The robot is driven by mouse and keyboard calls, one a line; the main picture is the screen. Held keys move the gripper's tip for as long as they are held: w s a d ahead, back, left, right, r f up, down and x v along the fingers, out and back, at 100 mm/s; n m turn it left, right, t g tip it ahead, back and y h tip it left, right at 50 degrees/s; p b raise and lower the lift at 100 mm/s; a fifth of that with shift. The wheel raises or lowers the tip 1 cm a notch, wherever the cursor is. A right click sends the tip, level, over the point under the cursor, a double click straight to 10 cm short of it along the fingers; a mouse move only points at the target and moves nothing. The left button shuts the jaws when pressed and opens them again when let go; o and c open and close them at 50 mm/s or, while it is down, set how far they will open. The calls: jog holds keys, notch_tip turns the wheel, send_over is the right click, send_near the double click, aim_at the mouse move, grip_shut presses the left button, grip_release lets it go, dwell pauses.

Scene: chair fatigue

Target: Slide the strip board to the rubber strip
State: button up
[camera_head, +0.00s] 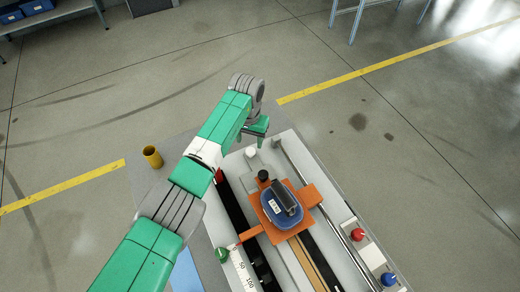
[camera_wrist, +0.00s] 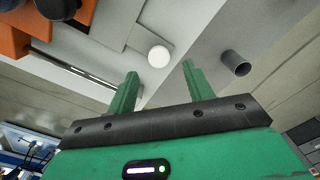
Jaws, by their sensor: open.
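The strip board (camera_head: 302,262) appears to be the striped panel at the bottom of the head view, with tan and dark bands running under an orange carriage (camera_head: 312,196). The dark band (camera_head: 322,262) on its right looks like the rubber strip. The carriage and the frame edge hide parts of the board. My gripper (camera_head: 258,128) is above the far end of the rig, apart from the board. In the wrist view my gripper (camera_wrist: 160,68) is open and empty, with a white round knob (camera_wrist: 159,56) beyond its fingertips. The knob also shows in the head view (camera_head: 250,152).
A blue tray (camera_head: 270,207) with a dark part sits on the carriage. A black knob (camera_head: 263,175) stands behind it. A yellow cup (camera_head: 152,157) stands left of my arm. Red (camera_head: 358,235) and blue (camera_head: 388,279) buttons are at right. A metal rail (camera_head: 315,190) runs alongside.

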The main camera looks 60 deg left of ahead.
aim_at(250, 151)
notch_tip(250, 151, down, 7)
jog(key=shift+r+b, duration=0.15)
jog(key=shift+b, duration=0.55)
